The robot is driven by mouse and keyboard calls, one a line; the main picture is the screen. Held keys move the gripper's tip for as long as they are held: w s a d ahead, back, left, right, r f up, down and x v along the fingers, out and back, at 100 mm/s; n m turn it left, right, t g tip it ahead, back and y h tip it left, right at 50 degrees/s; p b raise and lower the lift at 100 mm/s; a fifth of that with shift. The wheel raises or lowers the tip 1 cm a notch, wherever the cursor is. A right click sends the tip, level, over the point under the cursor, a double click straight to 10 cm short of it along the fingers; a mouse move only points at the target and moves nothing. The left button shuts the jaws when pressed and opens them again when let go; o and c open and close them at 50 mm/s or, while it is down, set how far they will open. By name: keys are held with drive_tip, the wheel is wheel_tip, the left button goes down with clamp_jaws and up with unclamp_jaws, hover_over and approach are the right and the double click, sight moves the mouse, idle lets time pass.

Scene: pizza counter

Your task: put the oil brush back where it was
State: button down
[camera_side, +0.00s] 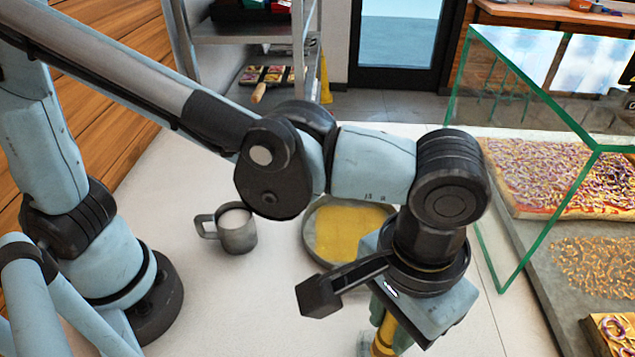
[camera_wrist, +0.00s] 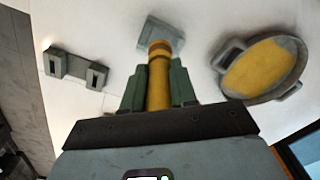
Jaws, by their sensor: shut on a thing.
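My gripper (camera_wrist: 158,88) is shut on the yellow handle of the oil brush (camera_wrist: 159,70), which stands between the two green fingers in the wrist view. A pale grey piece (camera_wrist: 163,33) shows at the far end of the handle; I cannot tell if it is the brush head or something behind it. In the side view the brush (camera_side: 384,338) hangs below my wrist at the bottom edge, its lower end cut off. A grey dish of yellow oil (camera_wrist: 228,88) lies to the right in the wrist view. A grey rest with two raised blocks (camera_wrist: 75,67) lies to the left.
A grey mug (camera_side: 238,238) stands on the white counter left of the oil dish (camera_side: 309,243). A green-edged glass guard (camera_side: 520,250) rises at the right, with pizzas (camera_side: 555,180) behind it.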

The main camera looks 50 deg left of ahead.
sight(386, 344)
drive_tip(key=shift+f, duration=2.9)
drive_tip(key=c, duration=0.9)
unclamp_jaws()
drive_tip(key=shift+f, duration=0.15)
